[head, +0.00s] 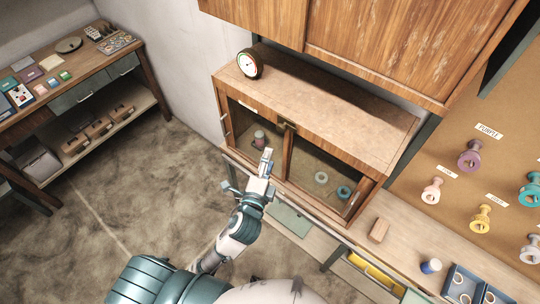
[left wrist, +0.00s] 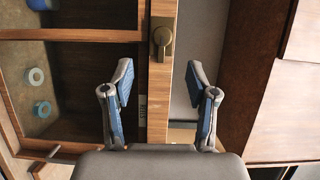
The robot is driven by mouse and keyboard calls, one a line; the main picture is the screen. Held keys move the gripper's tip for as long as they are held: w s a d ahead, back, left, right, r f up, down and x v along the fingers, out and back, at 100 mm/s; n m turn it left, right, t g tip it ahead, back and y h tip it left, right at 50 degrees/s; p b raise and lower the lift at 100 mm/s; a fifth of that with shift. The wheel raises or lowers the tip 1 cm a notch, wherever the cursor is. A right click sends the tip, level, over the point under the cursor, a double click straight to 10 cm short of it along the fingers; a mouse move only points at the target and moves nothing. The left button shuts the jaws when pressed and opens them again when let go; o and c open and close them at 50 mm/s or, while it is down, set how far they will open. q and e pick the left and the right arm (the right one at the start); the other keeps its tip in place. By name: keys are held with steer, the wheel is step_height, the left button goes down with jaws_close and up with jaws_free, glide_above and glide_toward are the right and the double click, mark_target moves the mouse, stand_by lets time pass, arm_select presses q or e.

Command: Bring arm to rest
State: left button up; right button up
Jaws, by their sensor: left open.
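My left gripper (head: 268,160) reaches up in the head view in front of a wooden cabinet (head: 330,108) with glass doors. In the left wrist view my left gripper (left wrist: 160,90) is open and empty. Its two fingers stand apart on either side of a wooden door frame (left wrist: 158,100). A brass latch (left wrist: 163,38) on that frame lies beyond the fingertips. I cannot tell whether a finger touches the cabinet. My right gripper is not in view.
Tape rolls (head: 343,192) and a small spool (head: 259,139) are inside the cabinet. A round clock (head: 249,64) stands on top. A pegboard (head: 460,205) with coloured spools is at right. A side table (head: 60,80) stands at left; the floor (head: 130,190) between is clear.

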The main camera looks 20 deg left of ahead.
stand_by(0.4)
arm_select(q)
steer(key=w+f+n+g+h+b, duration=0.1)
steer(key=w+f+n+g+b, duration=0.2)
steer(key=f, duration=2.2)
steer(key=s+a+f+n+g+b, duration=0.1)
steer(key=s+f+g, duration=0.15)
steer(key=f, duration=0.75)
steer(key=s+a+f+n+g+b, duration=0.1)
steer(key=s+f+g, duration=0.15)
steer(key=f, duration=0.75)
steer(key=s+a+f+n+g+b, duration=0.1)
steer(key=s+a+f+n+g, duration=0.1)
steer(key=s+f, duration=0.75)
steer(key=s+a+f+n+g+b, duration=0.1)
steer(key=s+a+f+n+g, duration=0.15)
steer(key=s+f, duration=0.75)
steer(key=s+a+f+n+g+b, duration=0.1)
steer(key=s+f+n+g, duration=0.1)
steer(key=s+f, duration=0.4)
steer(key=s+a+f+n+g+b, duration=0.1)
steer(key=s+f+n+g, duration=0.1)
steer(key=s+f, duration=0.5)
steer(key=s+n, duration=0.1)
steer(key=s, duration=0.5)
steer(key=shift+f, duration=0.2)
steer(key=shift+w+n, duration=0.1)
steer(key=shift+n, duration=0.15)
